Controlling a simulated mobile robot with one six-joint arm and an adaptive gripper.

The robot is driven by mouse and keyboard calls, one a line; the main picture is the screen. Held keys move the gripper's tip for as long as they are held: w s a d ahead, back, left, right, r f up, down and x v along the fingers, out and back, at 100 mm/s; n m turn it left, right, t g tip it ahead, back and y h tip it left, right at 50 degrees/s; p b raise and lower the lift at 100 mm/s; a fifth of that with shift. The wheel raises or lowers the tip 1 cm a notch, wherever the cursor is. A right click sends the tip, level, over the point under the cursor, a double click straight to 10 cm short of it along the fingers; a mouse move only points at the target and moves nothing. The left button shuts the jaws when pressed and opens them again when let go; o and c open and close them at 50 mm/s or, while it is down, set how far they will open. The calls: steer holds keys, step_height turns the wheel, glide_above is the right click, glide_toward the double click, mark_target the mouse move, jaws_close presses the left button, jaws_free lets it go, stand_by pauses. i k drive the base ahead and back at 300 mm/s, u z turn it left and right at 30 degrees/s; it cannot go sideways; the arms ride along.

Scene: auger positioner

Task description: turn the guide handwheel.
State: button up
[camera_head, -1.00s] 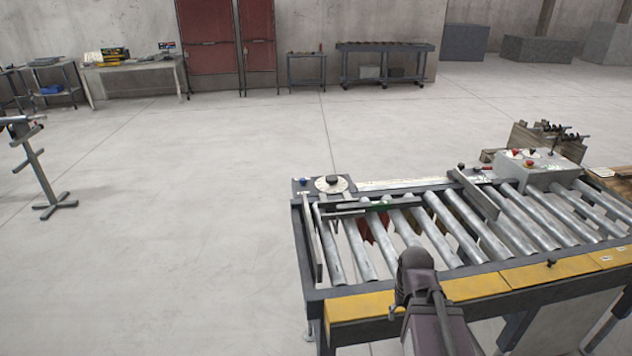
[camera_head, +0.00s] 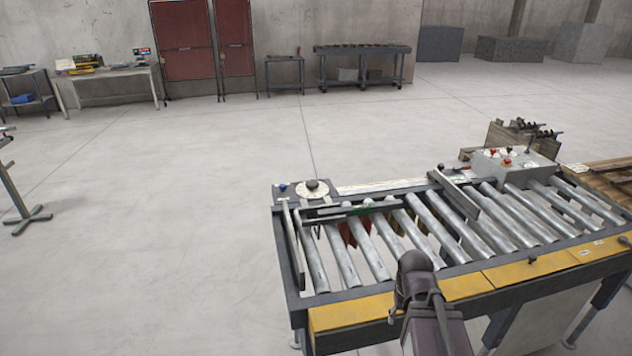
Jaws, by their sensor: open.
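The guide handwheel (camera_head: 314,190) is a pale round disc with a dark knob at its middle. It sits on a dark plate at the far left corner of the roller table (camera_head: 350,316). My arm rises from the bottom edge and ends in a dark rounded joint over the table's near yellow edge. The handwheel lies up and left of this joint, clear of it in the picture. No gripper fingers show, so my gripper is not seen.
A grey control box (camera_head: 512,166) with red buttons stands at the table's back right. A dark guide bar (camera_head: 453,194) crosses the rollers. A stand (camera_head: 14,190) is at the far left. The floor left of the table is open.

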mark_target(311, 184)
steer(key=i, duration=0.9)
